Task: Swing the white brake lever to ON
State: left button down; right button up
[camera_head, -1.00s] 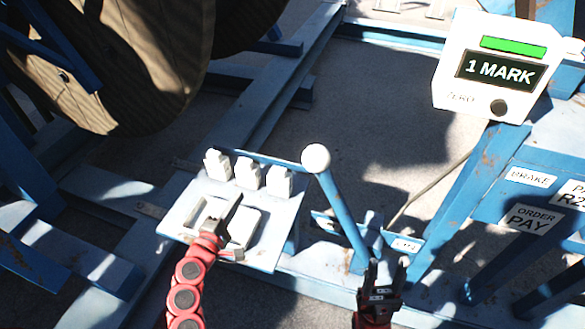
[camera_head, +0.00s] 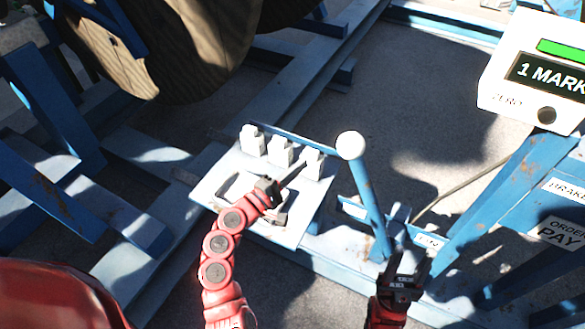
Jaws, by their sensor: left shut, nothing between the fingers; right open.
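The brake lever (camera_head: 367,197) is a blue bar with a round white knob (camera_head: 351,145) on top. It stands up from a blue bracket and leans a little to the left. A small label plate (camera_head: 428,241) sits to the right of its foot; its lettering is too small to read surely. My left gripper (camera_head: 298,168) is shut and empty over the white panel, left of the knob and apart from it. My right gripper (camera_head: 408,258) is open and empty, in front of the lever's foot and just right of it in the picture.
The white panel (camera_head: 213,190) carries several white blocks along its back edge. A white display box (camera_head: 500,92) reading "1 MARK" stands at the upper right. A wooden reel (camera_head: 190,50) fills the upper left. Blue frame beams surround the grey floor.

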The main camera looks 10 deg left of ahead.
pick_arm(q)
jog(key=w+d+r+p, duration=0.1)
jog(key=w+d+p, duration=0.2)
jog(key=d, duration=0.3)
jog(key=shift+w+d, duration=0.35)
jog(key=shift+w, duration=0.55)
jog(key=shift+d+r, duration=0.1)
jog(key=shift+r, duration=0.05)
